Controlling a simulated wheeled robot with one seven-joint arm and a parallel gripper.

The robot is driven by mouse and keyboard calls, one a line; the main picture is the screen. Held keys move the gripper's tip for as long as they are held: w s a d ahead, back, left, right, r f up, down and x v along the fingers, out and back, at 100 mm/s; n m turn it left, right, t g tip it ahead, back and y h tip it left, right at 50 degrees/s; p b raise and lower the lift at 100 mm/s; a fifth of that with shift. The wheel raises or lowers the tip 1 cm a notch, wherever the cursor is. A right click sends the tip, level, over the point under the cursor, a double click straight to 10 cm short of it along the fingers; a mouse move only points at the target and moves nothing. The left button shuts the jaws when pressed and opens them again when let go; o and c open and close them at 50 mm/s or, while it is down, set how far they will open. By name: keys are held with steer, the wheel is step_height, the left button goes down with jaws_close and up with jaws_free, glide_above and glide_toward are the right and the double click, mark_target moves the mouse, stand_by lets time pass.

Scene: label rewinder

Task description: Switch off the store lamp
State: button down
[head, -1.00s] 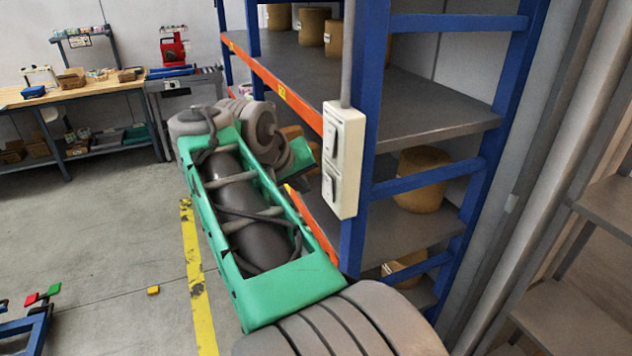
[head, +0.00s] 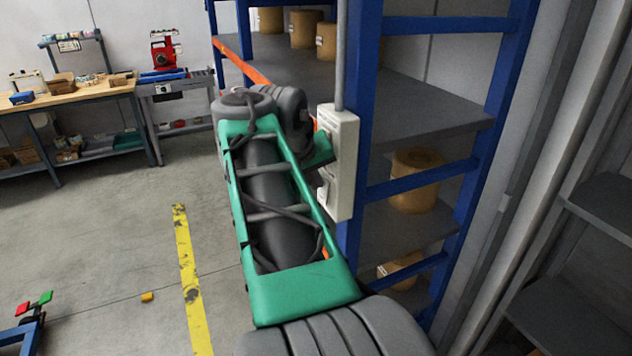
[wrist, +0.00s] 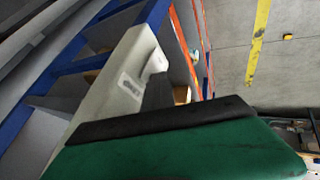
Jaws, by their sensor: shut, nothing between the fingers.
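The pale switch box (head: 343,155) is fixed to the blue rack post, with a conduit running up from it. My gripper (head: 320,150) is at the box's left side and front, and covers part of its switch face. In the wrist view my gripper (wrist: 165,122) shows as a green body with a black edge, shut and empty. Behind it the switch box (wrist: 118,82) shows a small plate and a tilted rocker (wrist: 156,64). I cannot tell whether the fingertips touch a rocker. The lamp itself is not identifiable.
The blue rack post (head: 359,120) stands right behind the box. Rack shelves hold tan rolls (head: 415,180). A workbench (head: 70,100) is at the back left. The floor left of the yellow line (head: 187,270) is mostly clear.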

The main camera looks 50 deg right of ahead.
steer(key=shift+r+p, duration=0.75)
steer(key=shift+r, duration=0.1)
steer(key=w+a+p+v, duration=0.1)
steer(key=p+v, duration=0.3)
steer(key=v, duration=0.8)
steer(key=shift+w+a+f, duration=0.3)
steer(key=shift+f, duration=0.1)
